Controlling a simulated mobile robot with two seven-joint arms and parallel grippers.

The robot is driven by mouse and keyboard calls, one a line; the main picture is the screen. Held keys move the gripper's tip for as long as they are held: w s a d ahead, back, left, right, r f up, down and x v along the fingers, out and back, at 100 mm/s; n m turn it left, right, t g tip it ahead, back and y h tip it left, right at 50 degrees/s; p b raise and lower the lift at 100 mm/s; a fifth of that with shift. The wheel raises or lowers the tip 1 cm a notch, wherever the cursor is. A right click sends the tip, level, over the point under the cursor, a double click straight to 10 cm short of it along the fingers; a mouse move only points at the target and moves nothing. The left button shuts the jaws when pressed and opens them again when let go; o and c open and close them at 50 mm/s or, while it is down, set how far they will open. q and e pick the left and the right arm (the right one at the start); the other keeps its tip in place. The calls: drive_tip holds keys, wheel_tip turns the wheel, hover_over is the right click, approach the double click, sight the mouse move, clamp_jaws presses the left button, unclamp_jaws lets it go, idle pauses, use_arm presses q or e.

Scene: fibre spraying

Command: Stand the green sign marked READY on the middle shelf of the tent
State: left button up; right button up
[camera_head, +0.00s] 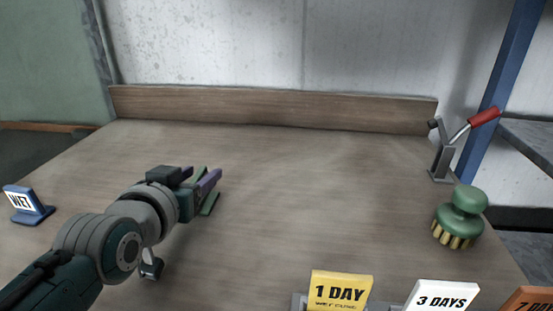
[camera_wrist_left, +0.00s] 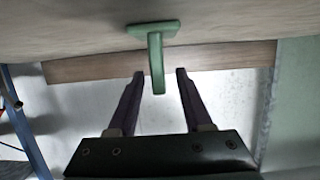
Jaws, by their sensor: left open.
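The green sign (camera_head: 209,204) stands on the bench, mostly hidden behind my left gripper (camera_head: 204,176) in the head view. In the left wrist view the sign (camera_wrist_left: 156,62) shows edge-on, a thin upright panel on a flat base; the picture is upside down. My left gripper (camera_wrist_left: 160,73) is open, with one dark finger on each side of the panel and gaps between. The sign's lettering is not visible. The tent and its middle shelf are not in view. My right gripper is not in view.
A blue WET sign (camera_head: 26,204) stands at the left. A yellow 1 DAY sign (camera_head: 340,291), a white 3 DAYS sign (camera_head: 442,296) and an orange sign (camera_head: 527,300) line the front. A green brush (camera_head: 461,214) and a red-handled clamp (camera_head: 442,160) are at the right. The bench (camera_head: 310,190) middle is clear.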

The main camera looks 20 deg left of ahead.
use_arm(q)
drive_tip(key=shift+c, duration=0.3)
clamp_jaws()
idle(0.3)
